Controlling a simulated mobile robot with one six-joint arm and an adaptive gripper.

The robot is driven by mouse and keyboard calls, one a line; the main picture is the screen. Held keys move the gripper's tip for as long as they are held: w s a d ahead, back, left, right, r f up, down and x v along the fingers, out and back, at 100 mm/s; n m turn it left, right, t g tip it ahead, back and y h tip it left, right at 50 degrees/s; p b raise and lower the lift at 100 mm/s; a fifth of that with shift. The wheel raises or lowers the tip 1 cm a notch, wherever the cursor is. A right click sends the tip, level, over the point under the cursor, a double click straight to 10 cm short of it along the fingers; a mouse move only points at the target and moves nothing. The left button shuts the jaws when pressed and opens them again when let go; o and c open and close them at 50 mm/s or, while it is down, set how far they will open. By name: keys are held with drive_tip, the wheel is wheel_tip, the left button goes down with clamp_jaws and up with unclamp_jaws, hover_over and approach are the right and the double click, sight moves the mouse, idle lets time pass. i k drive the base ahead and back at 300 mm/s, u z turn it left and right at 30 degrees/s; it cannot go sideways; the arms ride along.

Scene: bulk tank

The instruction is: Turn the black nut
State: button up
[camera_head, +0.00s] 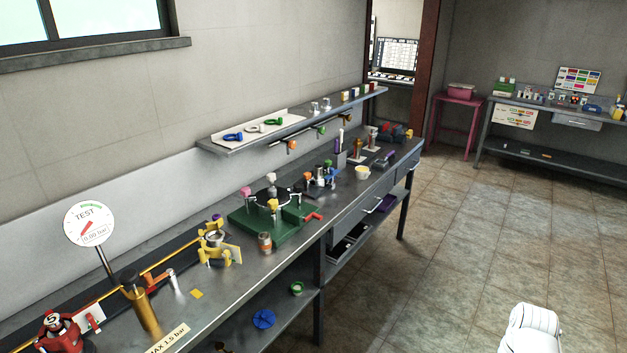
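I cannot clearly make out a black nut in this view; at this distance small parts are hard to tell apart. A black knob-like cap (128,277) sits on top of an upright brass cylinder (144,311) at the near left of the bench. A black round disc (271,196) lies on a green fixture (262,226) with coloured knobs around it, mid-bench. Either may carry the part; I cannot tell. My gripper is not in view; only a white part, likely of my arm, shows at the bottom right.
The long grey workbench (225,297) runs along the wall. A round TEST gauge (89,224), a red fixture (61,334) and a yellow clamp (220,251) stand on it. A shelf (238,143) hangs above. The tiled floor (440,245) to the right is clear.

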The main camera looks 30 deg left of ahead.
sight(299, 187)
drive_tip(key=u, duration=0.35)
drive_tip(key=i, duration=0.85)
drive_tip(key=u, duration=0.65)
